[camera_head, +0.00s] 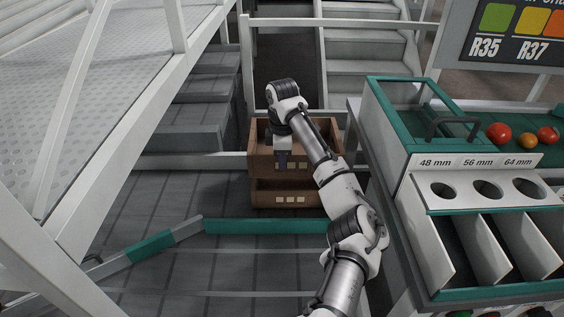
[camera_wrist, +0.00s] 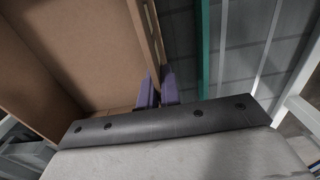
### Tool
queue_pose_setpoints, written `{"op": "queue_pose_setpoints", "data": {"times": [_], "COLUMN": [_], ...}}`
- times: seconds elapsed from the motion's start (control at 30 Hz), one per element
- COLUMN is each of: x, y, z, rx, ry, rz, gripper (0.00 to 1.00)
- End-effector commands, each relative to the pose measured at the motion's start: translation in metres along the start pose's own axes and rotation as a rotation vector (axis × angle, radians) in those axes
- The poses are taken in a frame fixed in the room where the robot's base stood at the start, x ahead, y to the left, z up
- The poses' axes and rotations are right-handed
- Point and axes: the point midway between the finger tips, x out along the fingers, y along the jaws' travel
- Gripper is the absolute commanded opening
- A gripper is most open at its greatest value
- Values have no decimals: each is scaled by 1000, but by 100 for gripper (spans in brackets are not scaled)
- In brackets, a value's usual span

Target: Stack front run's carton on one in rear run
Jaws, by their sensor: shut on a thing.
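Two brown open-topped cartons stand one above the other beyond the green-and-grey rail. The upper carton (camera_head: 263,165) appears to sit on or just over the lower carton (camera_head: 268,198); I cannot tell whether it bears fully on it. My gripper (camera_head: 284,160) reaches down to the upper carton's near wall. In the wrist view my gripper's purple fingers (camera_wrist: 157,92) are shut on that wall, and the carton's empty inside (camera_wrist: 85,60) shows at left. My arm hides the right part of both cartons.
A green-and-grey rail (camera_head: 265,226) crosses in front of the cartons. A sizing bench (camera_head: 480,205) with tomatoes (camera_head: 499,133) stands close at right. Grey steps (camera_head: 195,115) and a white-framed walkway (camera_head: 90,70) are at left. The floor (camera_head: 165,200) left of the cartons is clear.

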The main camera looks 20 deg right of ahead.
Motion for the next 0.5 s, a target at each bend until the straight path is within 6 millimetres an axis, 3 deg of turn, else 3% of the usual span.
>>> {"op": "queue_pose_setpoints", "data": {"times": [0.5], "x": [37], "y": [0], "z": [0], "rx": [1], "ry": [0], "rz": [2], "gripper": [0]}}
